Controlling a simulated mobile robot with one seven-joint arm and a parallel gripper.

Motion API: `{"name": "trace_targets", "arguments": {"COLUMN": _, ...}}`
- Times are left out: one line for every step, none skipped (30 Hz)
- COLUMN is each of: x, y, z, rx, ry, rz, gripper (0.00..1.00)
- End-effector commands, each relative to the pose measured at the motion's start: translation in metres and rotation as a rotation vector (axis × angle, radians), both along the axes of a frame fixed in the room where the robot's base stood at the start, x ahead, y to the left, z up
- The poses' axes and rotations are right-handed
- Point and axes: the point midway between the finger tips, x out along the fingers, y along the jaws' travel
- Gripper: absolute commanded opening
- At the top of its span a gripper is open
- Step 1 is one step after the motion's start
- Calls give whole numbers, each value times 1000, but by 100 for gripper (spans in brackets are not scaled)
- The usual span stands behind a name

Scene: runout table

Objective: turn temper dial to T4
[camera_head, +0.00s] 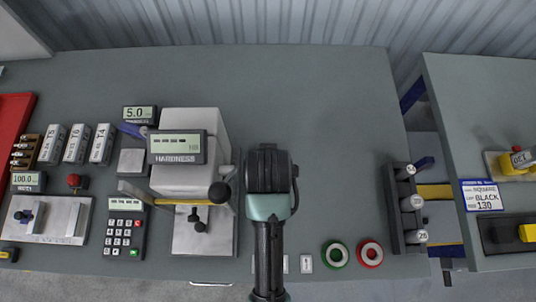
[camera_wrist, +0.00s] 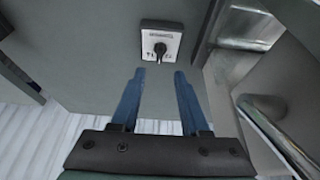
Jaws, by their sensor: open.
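The dial (camera_wrist: 160,50) shows in the wrist view as a small black knob on a white plate with a dark frame. Its lettering is too small and blurred to read, so I cannot tell its setting. My gripper (camera_wrist: 160,73) is open and empty, its two blue fingers spread on either side of the line to the knob. The fingertips are a little short of the dial and apart from it. In the head view my arm (camera_head: 268,190) hides the fingers, and I cannot make out the dial there.
A hardness tester (camera_head: 188,150) stands just left of my arm, with a keypad (camera_head: 125,228) beyond it. Labelled blocks (camera_head: 76,144) stand at the left. Green (camera_head: 335,254) and red (camera_head: 369,253) buttons lie right of my arm. The table (camera_head: 320,110) is clear behind it.

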Motion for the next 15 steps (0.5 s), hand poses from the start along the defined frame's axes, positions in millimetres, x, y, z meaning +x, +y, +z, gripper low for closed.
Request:
{"name": "trace_targets", "arguments": {"x": 3, "y": 0, "z": -9, "rx": 0, "ry": 4, "rz": 0, "gripper": 45}}
{"name": "trace_targets", "arguments": {"x": 6, "y": 0, "z": -14, "rx": 0, "ry": 2, "rz": 0, "gripper": 45}}
{"name": "trace_targets", "arguments": {"x": 9, "y": 0, "z": -20, "rx": 0, "ry": 1, "rz": 0, "gripper": 45}}
{"name": "trace_targets", "arguments": {"x": 11, "y": 0, "z": -25, "rx": 0, "ry": 1, "rz": 0, "gripper": 45}}
{"name": "trace_targets", "arguments": {"x": 13, "y": 0, "z": -30, "rx": 0, "ry": 1, "rz": 0, "gripper": 45}}
{"name": "trace_targets", "arguments": {"x": 15, "y": 0, "z": -37, "rx": 0, "ry": 1, "rz": 0, "gripper": 45}}
{"name": "trace_targets", "arguments": {"x": 18, "y": 0, "z": -41, "rx": 0, "ry": 1, "rz": 0, "gripper": 45}}
{"name": "trace_targets", "arguments": {"x": 20, "y": 0, "z": -45, "rx": 0, "ry": 0, "rz": 0, "gripper": 45}}
{"name": "trace_targets", "arguments": {"x": 22, "y": 0, "z": -51, "rx": 0, "ry": 0, "rz": 0, "gripper": 45}}
{"name": "trace_targets", "arguments": {"x": 24, "y": 0, "z": -55, "rx": 0, "ry": -1, "rz": 0, "gripper": 45}}
{"name": "trace_targets", "arguments": {"x": 25, "y": 0, "z": -58, "rx": 0, "ry": -1, "rz": 0, "gripper": 45}}
{"name": "trace_targets", "arguments": {"x": 27, "y": 0, "z": -63, "rx": 0, "ry": -2, "rz": 0, "gripper": 45}}
{"name": "trace_targets", "arguments": {"x": 28, "y": 0, "z": -66, "rx": 0, "ry": -1, "rz": 0, "gripper": 45}}
{"name": "trace_targets", "arguments": {"x": 29, "y": 0, "z": -69, "rx": 0, "ry": -2, "rz": 0, "gripper": 45}}
{"name": "trace_targets", "arguments": {"x": 31, "y": 0, "z": -72, "rx": 0, "ry": -3, "rz": 1, "gripper": 45}}
